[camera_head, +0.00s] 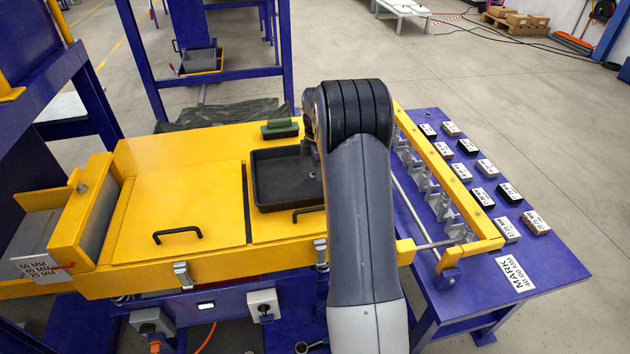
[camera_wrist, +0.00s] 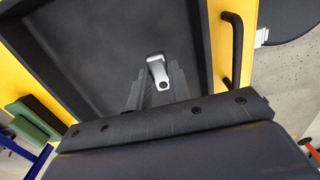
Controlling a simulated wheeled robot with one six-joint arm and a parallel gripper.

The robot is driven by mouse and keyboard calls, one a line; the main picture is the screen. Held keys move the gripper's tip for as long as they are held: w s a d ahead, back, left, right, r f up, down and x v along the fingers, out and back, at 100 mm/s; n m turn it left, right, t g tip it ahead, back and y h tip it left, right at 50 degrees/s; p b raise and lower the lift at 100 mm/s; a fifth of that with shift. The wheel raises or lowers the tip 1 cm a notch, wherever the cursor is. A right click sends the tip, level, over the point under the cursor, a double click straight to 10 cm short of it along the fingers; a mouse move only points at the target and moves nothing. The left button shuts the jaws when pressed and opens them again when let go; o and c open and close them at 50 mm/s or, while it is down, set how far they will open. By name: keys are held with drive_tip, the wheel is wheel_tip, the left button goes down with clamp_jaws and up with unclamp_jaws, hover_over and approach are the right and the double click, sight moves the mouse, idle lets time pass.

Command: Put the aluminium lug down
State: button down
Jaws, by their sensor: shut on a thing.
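The aluminium lug (camera_wrist: 157,70) is a small silver piece with a dark round hole at its near end. My gripper (camera_wrist: 153,92) is shut on it, with the dark fingers on either side in the wrist view. The lug is over the inside of the black tray (camera_wrist: 85,72); I cannot tell whether it touches the tray floor. In the head view the tray (camera_head: 258,193) lies on the yellow cover, and my arm hides its right part. The lug and my fingertips are hidden there.
A green block (camera_head: 280,129) lies on the yellow cover (camera_head: 185,205) behind the tray. Black handles (camera_head: 178,233) stand up from the cover. To the right, a blue table (camera_head: 540,262) holds several labelled blocks beside a yellow rail (camera_head: 440,170).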

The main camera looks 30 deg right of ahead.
sight(318, 191)
wheel_tip(318, 191, down, 5)
idle(0.4)
drive_tip(key=shift+f, duration=0.2)
drive_tip(key=c, duration=1.3)
unclamp_jaws()
drive_tip(key=shift+r, duration=0.1)
wheel_tip(318, 191, up, 12)
drive_tip(key=shift+r+p, duration=0.15)
drive_tip(key=shift+p, duration=0.2)
